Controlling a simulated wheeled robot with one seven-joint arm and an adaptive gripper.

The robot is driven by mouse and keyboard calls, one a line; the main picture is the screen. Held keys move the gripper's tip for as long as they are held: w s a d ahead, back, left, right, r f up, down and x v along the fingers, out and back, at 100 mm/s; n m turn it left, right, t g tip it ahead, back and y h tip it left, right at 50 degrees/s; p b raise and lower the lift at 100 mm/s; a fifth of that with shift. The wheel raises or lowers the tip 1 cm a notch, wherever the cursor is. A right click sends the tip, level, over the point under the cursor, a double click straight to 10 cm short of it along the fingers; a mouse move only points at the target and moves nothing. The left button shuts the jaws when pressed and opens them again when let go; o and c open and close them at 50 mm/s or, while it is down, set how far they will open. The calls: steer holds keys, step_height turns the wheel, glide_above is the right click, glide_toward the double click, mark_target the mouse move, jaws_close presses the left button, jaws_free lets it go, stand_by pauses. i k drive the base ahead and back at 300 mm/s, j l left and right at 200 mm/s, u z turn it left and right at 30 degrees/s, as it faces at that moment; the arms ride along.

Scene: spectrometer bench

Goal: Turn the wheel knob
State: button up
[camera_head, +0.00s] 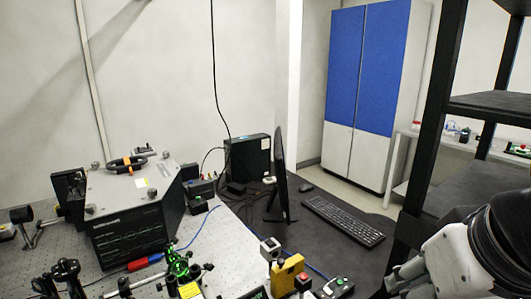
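A dark box-shaped instrument (133,230) with a light top stands on the perforated optical bench (225,240) at the left. Small round dark knobs (155,194) sit near the corners of its top, and an orange and black curved piece (128,163) lies at its back. I cannot tell which part is the wheel knob. Part of my arm, white and black, shows at the lower right, away from the instrument. My gripper cannot be made out.
A green optical mount (178,264), a yellow block (287,274) and several dark posts crowd the front of the bench. A monitor (281,176) and keyboard (344,221) stand on the dark desk. A black shelf frame (433,130) rises beside my arm. A blue-doored cabinet (366,80) stands behind.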

mark_target(63, 263)
steer(key=u, duration=1.55)
